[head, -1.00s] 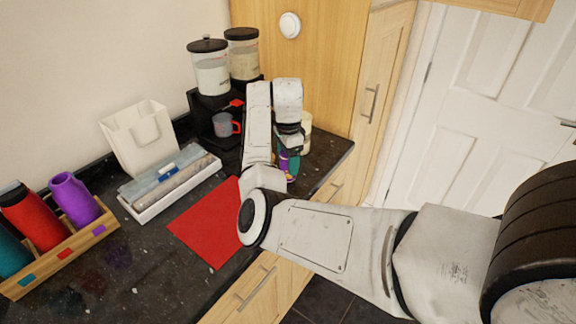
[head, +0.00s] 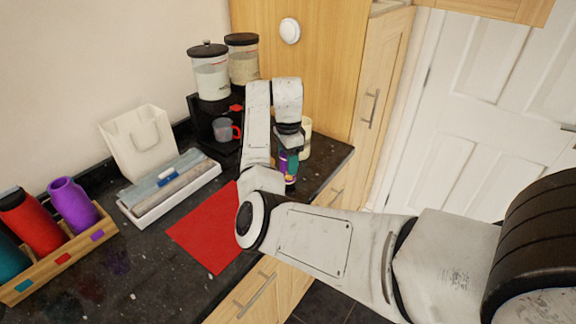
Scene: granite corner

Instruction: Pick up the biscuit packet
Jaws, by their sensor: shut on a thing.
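My gripper (head: 289,160) points down near the far right of the dark granite worktop, beyond the red mat. It is shut on a small purple, teal and orange thing, which I take to be the biscuit packet (head: 292,167). Only a narrow part of the packet shows, as my wrist and arm hide the rest. I cannot tell whether its lower end touches the worktop.
A pale jar (head: 305,138) stands just behind my gripper. A black stand (head: 208,118) with a grey mug (head: 222,128) and two lidded canisters (head: 211,78) is to the left. A red mat (head: 205,232), white tray (head: 150,207) and bottle rack (head: 100,240) lie nearer. The worktop edge is close on the right.

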